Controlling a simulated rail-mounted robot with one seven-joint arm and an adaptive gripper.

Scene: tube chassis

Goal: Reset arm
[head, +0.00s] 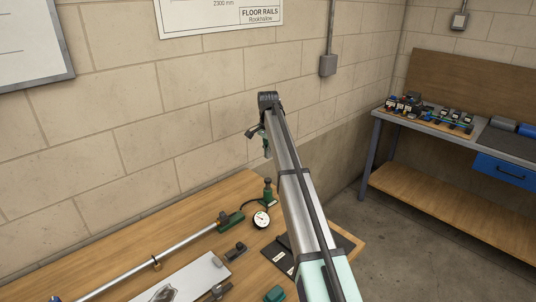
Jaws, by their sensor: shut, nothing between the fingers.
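My arm rises from the bottom of the head view to a dark joint near the middle top. My gripper (251,134) shows as a small dark shape at the left of that joint, above the wooden table (205,207) and in front of the block wall. It is small and partly hidden behind my own arm. It is shut, with nothing in it, and touches nothing that I can see.
On the table are a long metal tube (185,248), a dial gauge (261,219) on a green stand, a pale plate (190,280) and dark blocks. A workbench (440,128) with small parts stands at the right. The floor between is clear.

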